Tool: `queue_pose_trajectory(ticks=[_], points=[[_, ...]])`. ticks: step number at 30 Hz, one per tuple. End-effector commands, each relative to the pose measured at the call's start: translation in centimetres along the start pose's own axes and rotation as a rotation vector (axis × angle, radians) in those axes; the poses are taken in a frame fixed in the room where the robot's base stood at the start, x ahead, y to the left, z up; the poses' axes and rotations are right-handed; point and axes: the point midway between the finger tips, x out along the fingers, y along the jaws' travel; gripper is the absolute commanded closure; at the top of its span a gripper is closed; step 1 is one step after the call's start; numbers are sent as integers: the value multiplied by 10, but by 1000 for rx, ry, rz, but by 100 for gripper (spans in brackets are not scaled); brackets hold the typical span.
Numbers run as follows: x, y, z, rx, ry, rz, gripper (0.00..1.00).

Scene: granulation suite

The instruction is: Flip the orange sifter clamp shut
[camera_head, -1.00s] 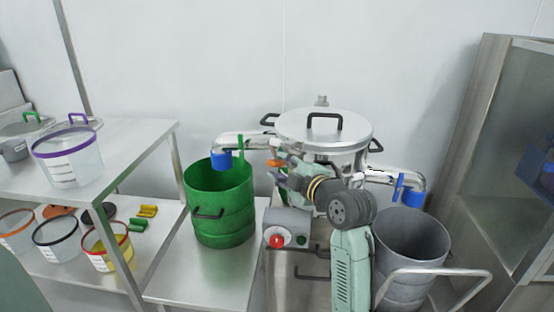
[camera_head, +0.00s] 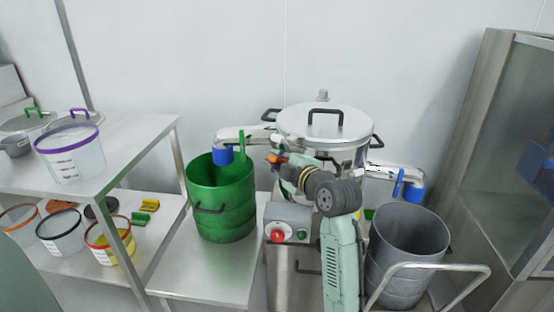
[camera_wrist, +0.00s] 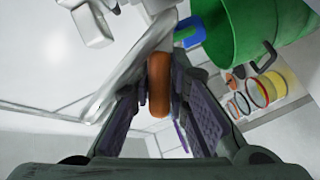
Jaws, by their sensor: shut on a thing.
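The orange clamp (camera_head: 277,158) is on the left side of the round steel sifter (camera_head: 340,156), beside its left outlet pipe. My gripper (camera_head: 284,166) reaches it from the lower right. In the wrist view the orange clamp handle (camera_wrist: 159,88) stands between the two fingers of my gripper (camera_wrist: 158,76), which are shut on it. The handle's far end runs toward the bright metal rim. The arm hides part of the sifter's front, and the clamp's hinge and latch are too small to make out.
A green drum (camera_head: 222,205) stands left under the blue-ended outlet, and a grey drum (camera_head: 408,250) right. A control box (camera_head: 287,222) with a red button sits just below the arm. A shelf with tubs (camera_head: 72,155) is at far left, a steel cabinet (camera_head: 500,160) at right.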

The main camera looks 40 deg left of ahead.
Motion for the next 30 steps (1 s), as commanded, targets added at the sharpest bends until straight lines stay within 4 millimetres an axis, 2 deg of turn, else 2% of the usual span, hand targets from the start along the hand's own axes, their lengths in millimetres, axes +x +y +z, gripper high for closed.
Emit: queue_pose_trajectory(ticks=[4,22,30], points=[[0,1,0,-1,0,2,100],[0,1,0,-3,-1,4,100],[0,-8,3,-55,-1,27,100]])
